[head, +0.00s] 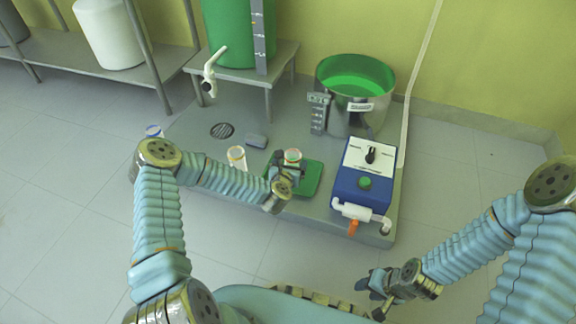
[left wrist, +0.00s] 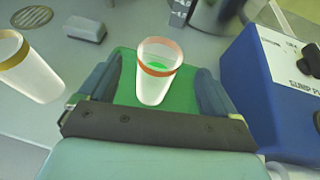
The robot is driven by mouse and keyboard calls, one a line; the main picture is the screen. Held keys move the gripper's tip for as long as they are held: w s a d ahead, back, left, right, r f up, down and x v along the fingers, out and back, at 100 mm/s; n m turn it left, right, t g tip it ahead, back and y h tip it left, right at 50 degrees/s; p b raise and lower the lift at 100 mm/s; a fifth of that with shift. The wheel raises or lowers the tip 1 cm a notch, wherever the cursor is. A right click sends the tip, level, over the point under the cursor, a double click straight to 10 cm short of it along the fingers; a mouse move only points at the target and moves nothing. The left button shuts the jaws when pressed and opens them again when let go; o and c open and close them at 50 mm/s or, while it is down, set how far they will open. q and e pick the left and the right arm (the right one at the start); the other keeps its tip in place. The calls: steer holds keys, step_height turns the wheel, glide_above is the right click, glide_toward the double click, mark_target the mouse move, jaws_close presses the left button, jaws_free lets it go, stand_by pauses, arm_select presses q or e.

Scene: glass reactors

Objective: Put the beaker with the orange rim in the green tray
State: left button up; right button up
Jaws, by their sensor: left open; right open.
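The beaker with the orange rim (head: 292,156) stands upright within the green tray (head: 314,181) on the grey platform. In the left wrist view the same clear beaker (left wrist: 155,88) is between my left gripper's two fingers, with the green tray (left wrist: 125,70) beneath and behind it. My left gripper (head: 290,172) is open around the beaker; its fingers stand apart from the wall on both sides. The beaker's base is partly hidden by the gripper. My right gripper (head: 375,285) is open and empty, low at the right, away from the tray.
A yellow-rimmed beaker (head: 237,160) stands left of the tray, and a blue-rimmed one (head: 154,131) farther left. A blue-and-white pump box (head: 368,175) is close on the right. A steel pot (head: 372,117) with green contents and a small grey block (head: 256,141) are behind.

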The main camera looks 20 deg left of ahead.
arm_select(q)
steer(key=s+d+f+m+g+h, duration=0.25)
steer(key=s+d+m, duration=0.25)
steer(key=s+m, duration=0.3)
steer(key=s+d+f+m+g+h, duration=0.1)
steer(key=s+d+m+g+h, duration=0.2)
steer(key=s+d+m, duration=0.5)
steer(key=s+a+f+m+g, duration=0.1)
steer(key=s+a+m+g, duration=0.1)
steer(key=s+m, duration=0.5)
steer(key=s+a+f+m+g, duration=0.1)
steer(key=s+a+m+g, duration=0.2)
steer(key=s+m+g, duration=0.2)
steer(key=s+m, duration=0.3)
steer(key=m, duration=0.4)
steer(key=shift+s+a, duration=0.15)
steer(key=shift+a, duration=0.1)
steer(key=shift+f, duration=0.1)
steer(key=shift+c, duration=0.4)
